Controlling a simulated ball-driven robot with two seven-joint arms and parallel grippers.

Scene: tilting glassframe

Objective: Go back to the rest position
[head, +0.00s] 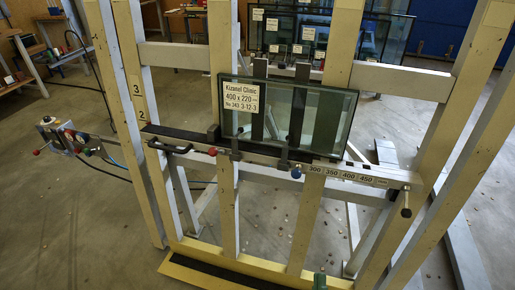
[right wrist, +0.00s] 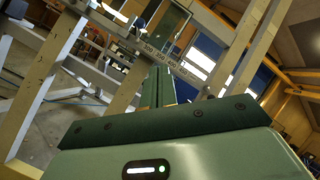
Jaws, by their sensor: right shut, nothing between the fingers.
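My right gripper (head: 319,280) shows only as a small green tip at the bottom edge of the head view, low in front of the frame. In the right wrist view its two green fingers (right wrist: 157,86) lie together, shut and empty, pointing toward the frame. They look apart from it. My left gripper is in neither view. The tilting frame (head: 131,110) has cream and grey posts. A labelled glass pane (head: 325,115) stands on its crossbar, against dark uprights; the pane also shows in the right wrist view (right wrist: 172,28).
The crossbar carries a scale (head: 345,176), a blue knob (head: 296,173), a red knob (head: 212,151) and a black handle (head: 405,204) at its right end. A valve unit (head: 50,124) stands left. More labelled panes (head: 396,37) stand behind. Open floor (head: 70,220) lies at front left.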

